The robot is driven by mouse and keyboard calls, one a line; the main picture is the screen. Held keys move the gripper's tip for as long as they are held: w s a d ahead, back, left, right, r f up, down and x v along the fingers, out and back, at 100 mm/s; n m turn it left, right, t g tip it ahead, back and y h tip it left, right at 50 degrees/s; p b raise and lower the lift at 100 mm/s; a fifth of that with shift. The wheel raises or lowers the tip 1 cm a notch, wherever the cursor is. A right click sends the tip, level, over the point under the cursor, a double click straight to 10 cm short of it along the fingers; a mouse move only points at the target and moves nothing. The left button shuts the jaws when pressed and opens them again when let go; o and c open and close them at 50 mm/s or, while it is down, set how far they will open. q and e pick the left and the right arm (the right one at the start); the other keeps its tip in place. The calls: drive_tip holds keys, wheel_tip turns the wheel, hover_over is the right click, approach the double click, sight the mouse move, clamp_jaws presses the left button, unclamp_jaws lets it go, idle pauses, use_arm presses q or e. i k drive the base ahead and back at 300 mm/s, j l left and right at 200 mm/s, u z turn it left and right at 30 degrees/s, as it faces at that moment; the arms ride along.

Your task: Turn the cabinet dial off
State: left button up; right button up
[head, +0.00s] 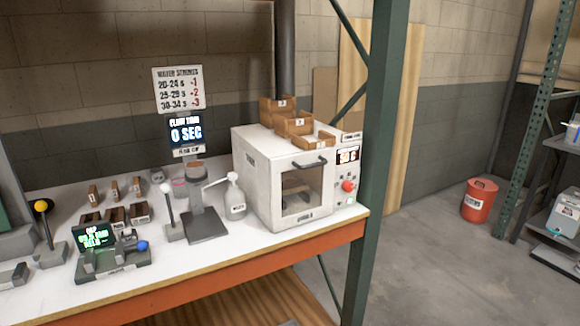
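The cabinet (256,166) is a white box with a windowed door and a black handle, standing at the right end of the white bench. Its red dial (348,186) is on the control strip at the right of the door. A small lit display (348,155) sits above the dial; its text looks like "50 C", but is small. The dial's exact setting cannot be read. Neither of my grippers is in view.
Wooden boxes (294,124) sit on the cabinet top. A green rack post (378,170) stands just right of the cabinet. A pump bottle (235,199) and a stand (205,222) are left of it. Open floor (430,260) lies right, with a red bin (479,201) further back.

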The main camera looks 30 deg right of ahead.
sight(347, 186)
drive_tip(key=z, duration=1.3)
drive_tip(key=i+l, duration=0.2)
drive_tip(key=l, duration=0.2)
drive_tip(key=i+l+z, duration=0.15)
drive_tip(key=l, duration=0.2)
